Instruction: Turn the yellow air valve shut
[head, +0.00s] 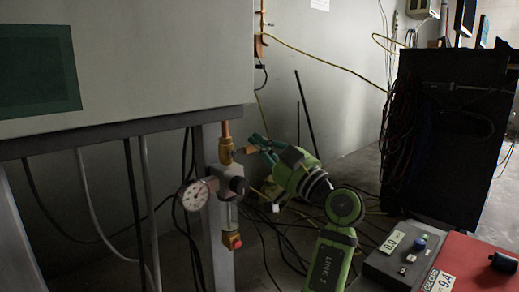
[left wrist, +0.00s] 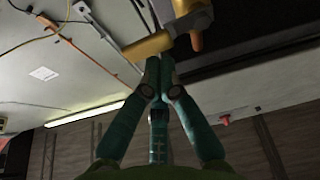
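The yellow air valve (head: 226,151) sits on a copper pipe at the frame post, above a gauge and regulator. Its yellow handle (head: 249,149) points right, toward my left gripper (head: 259,144). In the left wrist view the handle (left wrist: 147,46) lies across, just beyond the fingertips, with the valve body (left wrist: 190,22) to its right. The teal fingers of my left gripper (left wrist: 160,63) come together at their tips, close to the handle. I see no part of the handle clearly held between them. My right gripper is not in view.
A round pressure gauge (head: 195,196) and a regulator (head: 237,186) sit just below the valve. Cables hang under the white cabinet (head: 130,60). A black rack (head: 445,140) stands at right, with a control box (head: 408,255) and red case (head: 470,265) in front.

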